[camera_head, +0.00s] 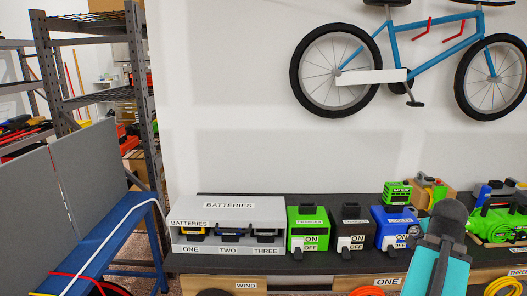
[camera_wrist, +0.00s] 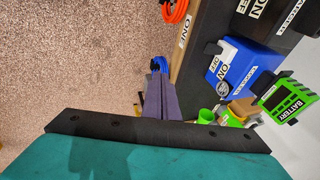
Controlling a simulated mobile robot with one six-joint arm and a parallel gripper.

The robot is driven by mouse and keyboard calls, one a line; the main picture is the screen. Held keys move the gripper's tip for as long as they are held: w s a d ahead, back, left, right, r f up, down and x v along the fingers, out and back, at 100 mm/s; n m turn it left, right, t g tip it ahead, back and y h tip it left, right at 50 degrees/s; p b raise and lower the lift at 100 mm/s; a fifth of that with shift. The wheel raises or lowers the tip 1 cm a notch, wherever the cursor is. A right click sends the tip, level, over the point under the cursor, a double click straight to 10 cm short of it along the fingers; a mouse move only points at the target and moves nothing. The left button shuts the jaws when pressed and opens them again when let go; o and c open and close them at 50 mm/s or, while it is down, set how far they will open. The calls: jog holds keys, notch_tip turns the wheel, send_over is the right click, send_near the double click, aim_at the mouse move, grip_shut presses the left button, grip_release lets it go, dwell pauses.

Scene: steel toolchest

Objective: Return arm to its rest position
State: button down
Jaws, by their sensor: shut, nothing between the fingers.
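My arm (camera_head: 440,250) shows in the head view as a teal and dark grey link rising from the bottom edge, in front of the bench's right half. My gripper (camera_wrist: 165,82) shows in the wrist view with its dark purple fingers together and nothing between them. It is not clearly seen in the head view. The fingers point toward the bench front and the floor, apart from the objects around. A green battery (camera_head: 397,192) stands behind the blue charger (camera_head: 396,228); the battery (camera_wrist: 287,98) and charger (camera_wrist: 232,68) also show in the wrist view.
A battery rack (camera_head: 228,212), a green charger (camera_head: 307,230) and a black charger (camera_head: 350,232) line the black bench (camera_head: 275,263). Green tools (camera_head: 495,222) sit at right. A blue bench (camera_head: 112,240) and metal shelving (camera_head: 97,60) stand left. A bicycle (camera_head: 405,60) hangs on the wall.

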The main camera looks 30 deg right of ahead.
jog(key=w+a+f+n+g+y, duration=0.1)
jog(key=w+a+f+n+y, duration=0.15)
jog(key=w+a+f, duration=0.75)
jog(key=w+a+f+n+g+y, duration=0.1)
jog(key=w+a+f+n+y, duration=0.15)
jog(key=w+a+f, duration=0.7)
jog(key=s+a+f+n+g, duration=0.2)
jog(key=s+a+f+n, duration=0.15)
jog(key=a+f, duration=0.85)
jog(key=s+a+f+n+g, duration=0.25)
jog(key=a+f+n, duration=0.25)
jog(key=a+f, duration=0.75)
jog(key=s+a+f+n+g, duration=0.1)
jog(key=s+a+f+n, duration=0.8)
jog(key=s, duration=0.5)
jog(key=shift+a+f+n+h, duration=0.3)
jog(key=shift+a+n, duration=0.45)
jog(key=shift+a, duration=0.15)
